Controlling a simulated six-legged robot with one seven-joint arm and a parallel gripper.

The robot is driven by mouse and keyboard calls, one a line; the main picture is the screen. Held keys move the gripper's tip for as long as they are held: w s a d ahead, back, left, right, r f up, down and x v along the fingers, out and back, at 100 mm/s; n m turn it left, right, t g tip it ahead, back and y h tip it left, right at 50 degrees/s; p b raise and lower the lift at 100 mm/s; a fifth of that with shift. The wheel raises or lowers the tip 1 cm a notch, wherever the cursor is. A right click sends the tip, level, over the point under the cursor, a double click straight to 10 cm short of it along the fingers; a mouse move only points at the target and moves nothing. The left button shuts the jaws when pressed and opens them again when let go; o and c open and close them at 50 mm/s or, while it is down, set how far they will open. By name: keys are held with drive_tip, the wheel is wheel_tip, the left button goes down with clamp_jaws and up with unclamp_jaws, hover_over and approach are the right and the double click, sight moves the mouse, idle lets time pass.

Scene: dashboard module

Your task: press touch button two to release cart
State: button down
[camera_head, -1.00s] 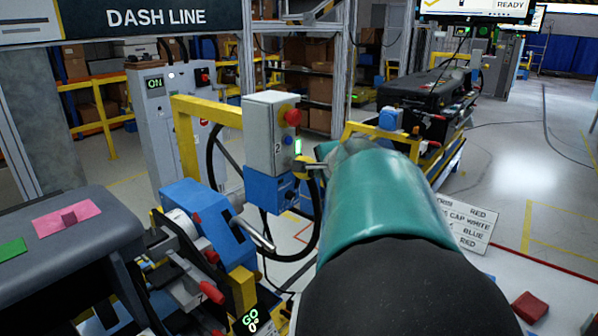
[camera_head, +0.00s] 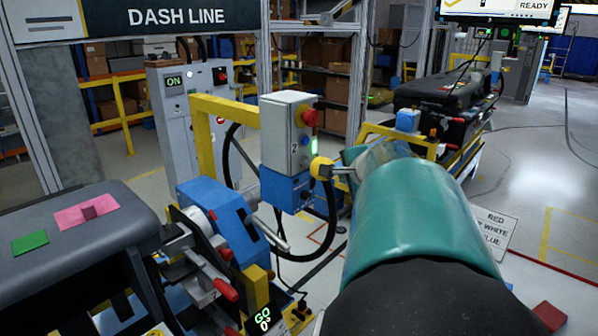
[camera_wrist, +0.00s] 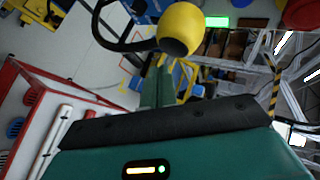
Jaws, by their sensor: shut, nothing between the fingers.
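A grey control box (camera_head: 285,128) marked "2" stands on a blue base (camera_head: 281,187) beside a yellow post. It carries a red mushroom button (camera_head: 309,117) and a lit green strip (camera_head: 313,145). A yellow touch button housing (camera_head: 320,168) sticks out at its lower right. In the wrist view the yellow housing (camera_wrist: 180,30) is large at the top, its dark rounded face turned toward me. My gripper (camera_wrist: 158,68) is shut and empty, its tips just below the housing. Contact between them cannot be told. In the head view my teal arm hides most of the gripper.
A blue clamp unit (camera_head: 222,215) with red-tipped levers and a "GO 0" display stands left of the box. A grey dashboard (camera_head: 75,240) with pink and green patches lies at left. Another cart (camera_head: 440,100) with a dark dashboard stands behind.

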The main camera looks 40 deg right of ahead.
drive_tip(key=shift+s+d, duration=0.2)
drive_tip(key=shift+s, duration=1.9)
drive_tip(key=w+a+f+n+y, duration=0.2)
drive_tip(key=w+a+n+y, duration=0.15)
drive_tip(key=a, duration=0.85)
drive_tip(key=w+a+f+n+y, duration=0.15)
drive_tip(key=w+a+n, duration=0.25)
drive_tip(key=a, duration=0.8)
drive_tip(key=s+a+f+n+g, duration=0.2)
drive_tip(key=s+a+f+n, duration=0.1)
drive_tip(key=s+a+n, duration=0.3)
drive_tip(key=s+a+f+n+g, duration=0.2)
drive_tip(key=s+a+f+n, duration=0.1)
drive_tip(key=s+a+n, duration=0.4)
drive_tip(key=a+n, duration=0.2)
drive_tip(key=a, duration=0.1)
drive_tip(key=shift+a+f+y, duration=0.3)
drive_tip(key=shift+a, duration=0.05)
